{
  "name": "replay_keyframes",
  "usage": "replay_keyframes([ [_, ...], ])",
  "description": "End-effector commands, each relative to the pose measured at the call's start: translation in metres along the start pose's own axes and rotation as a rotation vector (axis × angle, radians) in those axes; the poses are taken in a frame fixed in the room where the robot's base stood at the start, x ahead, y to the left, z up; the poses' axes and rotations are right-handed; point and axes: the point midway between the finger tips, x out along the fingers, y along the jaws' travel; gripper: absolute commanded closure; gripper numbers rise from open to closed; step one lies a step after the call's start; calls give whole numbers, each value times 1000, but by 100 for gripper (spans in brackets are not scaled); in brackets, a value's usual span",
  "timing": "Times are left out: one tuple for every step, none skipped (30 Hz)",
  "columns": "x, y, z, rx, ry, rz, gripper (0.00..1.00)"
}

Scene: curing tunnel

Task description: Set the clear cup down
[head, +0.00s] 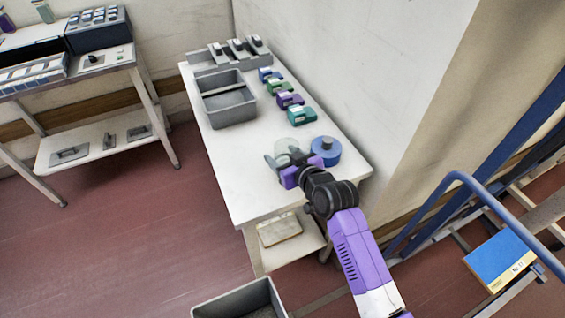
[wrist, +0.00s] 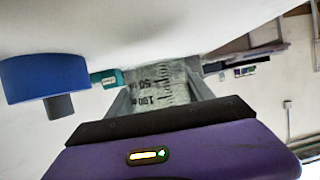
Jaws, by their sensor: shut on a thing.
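The clear cup (head: 287,146) is over the near part of the white table (head: 238,168) in the head view. In the wrist view the cup (wrist: 158,86) shows dark graduation marks and sits between the fingers. My gripper (head: 284,160) is shut on the cup. The wrist view also shows my gripper (wrist: 160,105), with a finger on each side of the cup. The cup's base is hidden, so I cannot tell whether it touches the table.
A blue round object (head: 326,151) stands close to the right of the cup. Several coloured blocks (head: 290,100) line the wall side. A grey bin (head: 228,103) stands farther back on the left. The table's near left part is clear. A blue rail (head: 500,212) rises at right.

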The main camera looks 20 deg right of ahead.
Motion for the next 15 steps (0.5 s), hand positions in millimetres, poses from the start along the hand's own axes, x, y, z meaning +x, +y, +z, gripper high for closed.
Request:
replay_keyframes([
  [2, 0, 8, 2, -5, 0, 90],
  [4, 0, 12, 2, -4, 0, 90],
  [7, 0, 18, 1, -5, 0, 90],
  [8, 0, 21, 1, -4, 0, 90],
  [9, 0, 24, 1, -4, 0, 90],
  [11, 0, 27, 2, -4, 0, 90],
  [11, 0, 29, 2, -3, 0, 90],
  [12, 0, 30, 2, -2, 0, 90],
  [12, 0, 31, 1, -1, 0, 90],
  [12, 0, 31, 1, -1, 0, 90],
  [12, 0, 31, 0, -1, 0, 90],
  [12, 0, 31, 0, -1, 0, 90],
  [12, 0, 31, 0, -1, 0, 90],
  [12, 0, 31, 0, -1, 0, 90],
  [12, 0, 31, 1, -1, 0, 90],
])
